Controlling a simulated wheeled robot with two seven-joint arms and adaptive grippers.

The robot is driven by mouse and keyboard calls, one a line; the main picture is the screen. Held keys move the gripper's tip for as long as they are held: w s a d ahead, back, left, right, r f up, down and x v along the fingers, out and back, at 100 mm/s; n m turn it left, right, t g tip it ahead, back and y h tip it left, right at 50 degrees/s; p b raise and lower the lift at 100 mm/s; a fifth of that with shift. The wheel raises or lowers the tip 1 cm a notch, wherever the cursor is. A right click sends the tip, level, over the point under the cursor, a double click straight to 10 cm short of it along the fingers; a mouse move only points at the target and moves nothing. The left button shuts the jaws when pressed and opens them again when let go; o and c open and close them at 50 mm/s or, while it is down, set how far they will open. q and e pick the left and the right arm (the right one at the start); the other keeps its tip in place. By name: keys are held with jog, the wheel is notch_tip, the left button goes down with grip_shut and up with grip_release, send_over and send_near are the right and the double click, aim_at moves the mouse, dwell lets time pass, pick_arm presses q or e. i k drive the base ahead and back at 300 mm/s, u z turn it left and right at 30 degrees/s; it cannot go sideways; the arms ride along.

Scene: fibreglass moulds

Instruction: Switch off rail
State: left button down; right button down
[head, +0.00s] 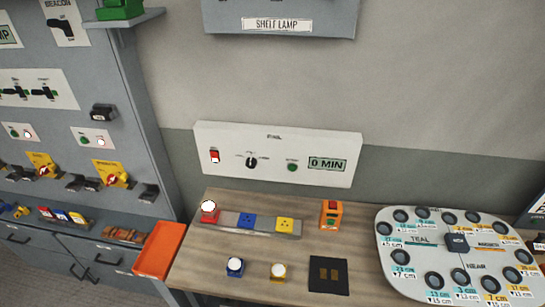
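A white control panel (225,137) stands against the wall at the back of the wooden table; its small heading seems to read RAIL. It carries a red rocker switch (215,156), a black rotary knob (251,162), a green button (292,167) and a display (327,163) reading 0 MIN. The rocker's position is too small to tell. Below it on the table lies a grey rail (228,219) bearing a red block (209,215) with a bright white top, a blue block (246,221) and a yellow block (285,225). Neither of my grippers is in view.
A blue piece (235,267) and a yellow piece (278,271), both white-topped, stand in front, beside a black pad (328,273). An orange device (331,213) stands right of the rail. A round-holed tray (408,276) fills the right. An orange tray (160,250) is at the left edge.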

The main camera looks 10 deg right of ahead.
aim_at(213, 154)
jog(key=k, duration=1.3)
jog(key=z, duration=0.45)
jog(key=i, duration=1.5)
jog(key=u, duration=0.65)
